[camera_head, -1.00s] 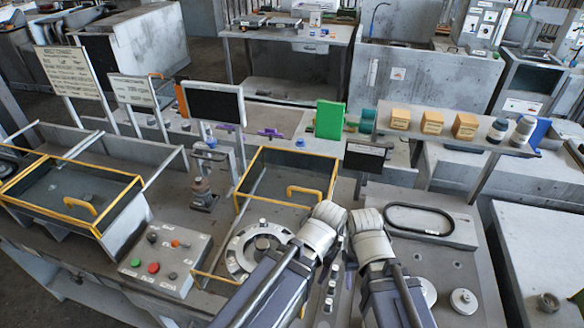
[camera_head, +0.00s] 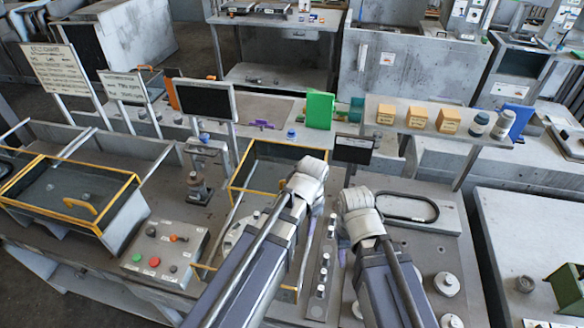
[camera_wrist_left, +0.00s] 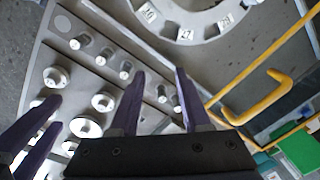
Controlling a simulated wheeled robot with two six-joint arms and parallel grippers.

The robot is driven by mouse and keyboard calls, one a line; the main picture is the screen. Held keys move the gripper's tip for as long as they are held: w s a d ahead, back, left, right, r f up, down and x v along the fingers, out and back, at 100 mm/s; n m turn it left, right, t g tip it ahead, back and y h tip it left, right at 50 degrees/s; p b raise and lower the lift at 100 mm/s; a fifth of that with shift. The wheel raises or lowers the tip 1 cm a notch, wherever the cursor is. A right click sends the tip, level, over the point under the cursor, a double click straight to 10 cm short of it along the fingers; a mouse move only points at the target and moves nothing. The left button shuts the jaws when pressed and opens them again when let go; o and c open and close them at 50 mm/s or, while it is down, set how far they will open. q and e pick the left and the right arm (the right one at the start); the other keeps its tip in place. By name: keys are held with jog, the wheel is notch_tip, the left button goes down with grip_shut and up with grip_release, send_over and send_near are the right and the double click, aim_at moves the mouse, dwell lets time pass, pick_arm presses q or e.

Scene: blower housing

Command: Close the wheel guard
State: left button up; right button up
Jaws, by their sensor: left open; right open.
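The wheel guard (camera_head: 234,186) is a yellow-edged frame with a dark clear panel, standing raised and tilted behind the wheel (camera_head: 232,240). My left arm hides part of both in the head view. In the left wrist view, the guard's yellow handle (camera_wrist_left: 262,100) is right of my left gripper (camera_wrist_left: 159,73). That gripper's purple fingers are apart and empty, over the plate between the wheel (camera_wrist_left: 185,20) and several knobs, not touching the handle. My right gripper is open; its purple fingers (camera_wrist_left: 54,112) show at the left wrist view's lower left. Its tips are mostly hidden in the head view.
A row of metal pegs (camera_head: 322,275) stands between my arms. A button box (camera_head: 165,252) and another yellow-framed cover (camera_head: 75,190) are at the left. A black belt ring (camera_head: 408,207) lies on a plate at the right. A small dark screen (camera_head: 353,150) stands behind my right wrist.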

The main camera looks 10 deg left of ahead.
pick_arm(q)
jog(key=w+a+r+m+p, duration=0.3)
jog(key=w+r+m, duration=0.1)
jog(key=w, duration=0.2)
jog(key=w+a+r+m+t+p, duration=0.1)
jog(key=w+a+r+m+p, duration=0.2)
jog(key=w+r+m, duration=0.2)
jog(key=w, duration=0.2)
jog(key=shift+w+t+h+p, duration=0.3)
pick_arm(e)
notch_tip(320, 180, up, 9)
jog(key=shift+f, duration=0.15)
pick_arm(q)
jog(key=shift+a+f, duration=0.1)
pick_arm(e)
jog(key=shift+f, duration=0.15)
pick_arm(q)
jog(key=f+b, duration=0.2)
jog(key=w+f+b, duration=0.1)
jog(key=f+b, duration=0.4)
jog(key=shift+w+f+b, duration=0.2)
jog(key=shift+w+b, duration=0.05)
jog(key=shift+b, duration=0.05)
pick_arm(e)
notch_tip(320, 180, down, 7)
jog(key=shift+f, duration=0.2)
pick_arm(q)
grip_shut()
